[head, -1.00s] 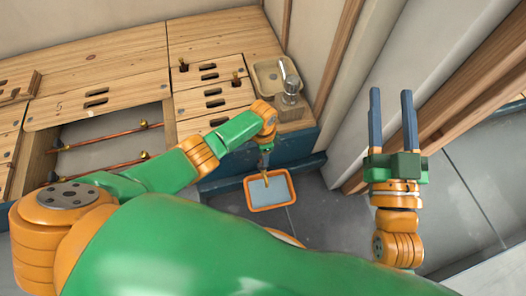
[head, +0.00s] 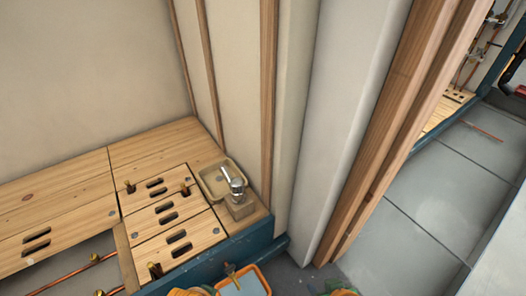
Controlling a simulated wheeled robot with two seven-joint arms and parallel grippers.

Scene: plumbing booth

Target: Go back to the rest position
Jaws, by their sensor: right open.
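My right gripper (head: 338,289) shows only as a bit of orange and green at the bottom edge, right of the tray. Its fingers cannot be made out there; it is open, and I see nothing held. A small orange part (head: 190,291) at the bottom edge left of the tray looks like part of my left arm. My left gripper is not in view.
A wooden bench (head: 75,215) with slotted panels carries a basin (head: 212,183) and tap (head: 233,182). Wooden posts (head: 400,110) stand right; tiled floor (head: 430,200) is open beyond.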

